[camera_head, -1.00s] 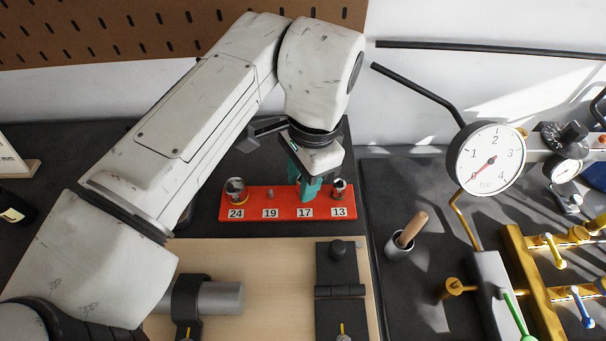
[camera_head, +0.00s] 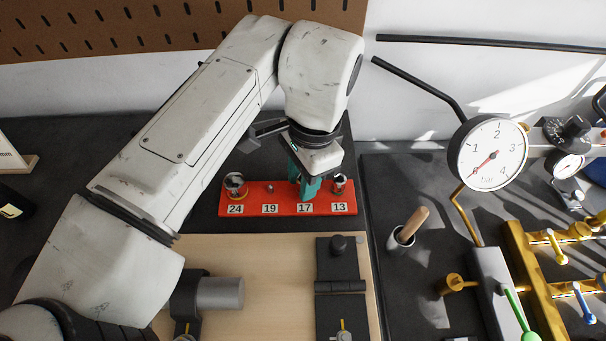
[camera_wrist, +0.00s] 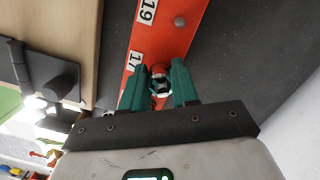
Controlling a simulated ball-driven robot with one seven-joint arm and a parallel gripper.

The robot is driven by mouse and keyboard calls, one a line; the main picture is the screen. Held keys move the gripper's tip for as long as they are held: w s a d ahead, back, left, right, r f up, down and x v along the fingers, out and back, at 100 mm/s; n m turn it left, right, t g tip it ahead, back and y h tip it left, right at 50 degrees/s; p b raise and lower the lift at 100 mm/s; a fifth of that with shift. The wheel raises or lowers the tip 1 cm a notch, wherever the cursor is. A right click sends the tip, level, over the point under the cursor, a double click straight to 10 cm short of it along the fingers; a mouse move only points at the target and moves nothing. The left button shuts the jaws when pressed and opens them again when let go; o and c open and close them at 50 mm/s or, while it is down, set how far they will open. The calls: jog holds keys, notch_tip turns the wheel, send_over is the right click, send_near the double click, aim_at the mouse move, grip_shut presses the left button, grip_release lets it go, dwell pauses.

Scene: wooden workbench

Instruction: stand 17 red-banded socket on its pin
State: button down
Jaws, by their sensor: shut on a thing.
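The red rail (camera_head: 287,211) carries the labels 24, 19, 17 and 13. My gripper (camera_head: 306,190) points down at the 17 place, its green fingers just behind that label. In the wrist view my gripper (camera_wrist: 160,84) is shut on a small metal socket (camera_wrist: 160,88). A red band shows at its far side, between the fingertips. The fingers hide the socket in the head view. I cannot tell whether it is around the pin or just above it. The 17 label (camera_wrist: 133,62) lies left of the fingertips in the wrist view.
A socket (camera_head: 235,184) stands at 24 and a smaller one (camera_head: 339,183) at 13, close to my fingers. A bare pin (camera_head: 270,188) shows at 19. A wooden board (camera_head: 270,260) lies in front of the rail.

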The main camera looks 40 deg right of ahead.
jog(key=shift+f, duration=0.2)
dwell(0.3)
jog(key=c, duration=0.8)
grip_release()
jog(key=r, duration=0.3)
jog(key=d+r, duration=0.1)
jog(key=r, duration=0.6)
jog(key=shift+s+d+r, duration=0.1)
jog(key=shift+d+r, duration=0.05)
jog(key=shift+r, duration=0.2)
